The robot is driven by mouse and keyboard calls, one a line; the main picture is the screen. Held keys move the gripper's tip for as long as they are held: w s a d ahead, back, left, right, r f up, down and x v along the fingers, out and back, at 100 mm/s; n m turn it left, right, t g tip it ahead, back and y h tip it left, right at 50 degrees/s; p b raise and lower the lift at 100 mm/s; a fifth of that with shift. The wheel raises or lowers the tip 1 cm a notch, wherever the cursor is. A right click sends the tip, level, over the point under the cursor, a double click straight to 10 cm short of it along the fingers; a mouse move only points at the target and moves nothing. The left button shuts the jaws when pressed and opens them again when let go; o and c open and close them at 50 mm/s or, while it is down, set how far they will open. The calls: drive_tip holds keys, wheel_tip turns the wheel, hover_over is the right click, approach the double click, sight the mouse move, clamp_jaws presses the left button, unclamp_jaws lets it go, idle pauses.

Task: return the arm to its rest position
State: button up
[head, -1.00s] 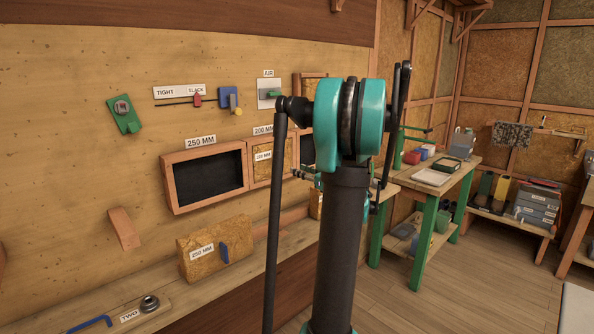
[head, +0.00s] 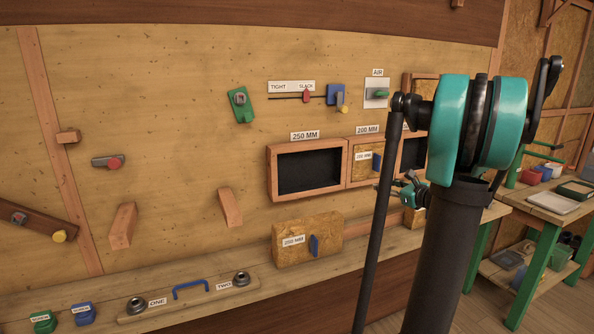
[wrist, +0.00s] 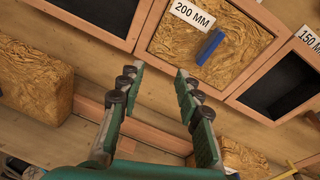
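My arm's teal joint and dark column fill the right of the head view. My gripper (head: 413,192) shows partly behind the column, in front of the wall below the 200 MM compartment. In the wrist view my gripper (wrist: 158,85) has its two green fingers spread apart with nothing between them. The 200 MM insulation block (wrist: 215,40) with a blue handle sits in its wall frame beyond the fingertips. It also shows in the head view (head: 362,166).
The 250 MM compartment (head: 310,170) is empty and dark. The 250 MM block (head: 308,240) stands on the wooden shelf (head: 225,307) below it. A blue-handled board (head: 192,292) lies left of it. A green-legged workbench (head: 548,215) stands at the right.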

drive_tip(key=s+a+f+n+g+h, duration=0.1)
drive_tip(key=s+a+f+n+g, duration=0.2)
drive_tip(key=s+a+f+n, duration=0.4)
drive_tip(key=s+a+f+n+g, duration=0.4)
drive_tip(key=s+a+f+n, duration=0.15)
drive_tip(key=a, duration=0.45)
drive_tip(key=s+f+n+g+h, duration=0.1)
drive_tip(key=s+f+n+h, duration=0.2)
drive_tip(key=s+f+n, duration=0.2)
drive_tip(key=s+f+n+g+h, duration=0.2)
drive_tip(key=s+f+n, duration=0.3)
drive_tip(key=s+n, duration=0.5)
drive_tip(key=s+h, duration=0.1)
drive_tip(key=s, duration=0.3)
drive_tip(key=shift+d+n+g, duration=0.3)
drive_tip(key=shift+n, duration=0.05)
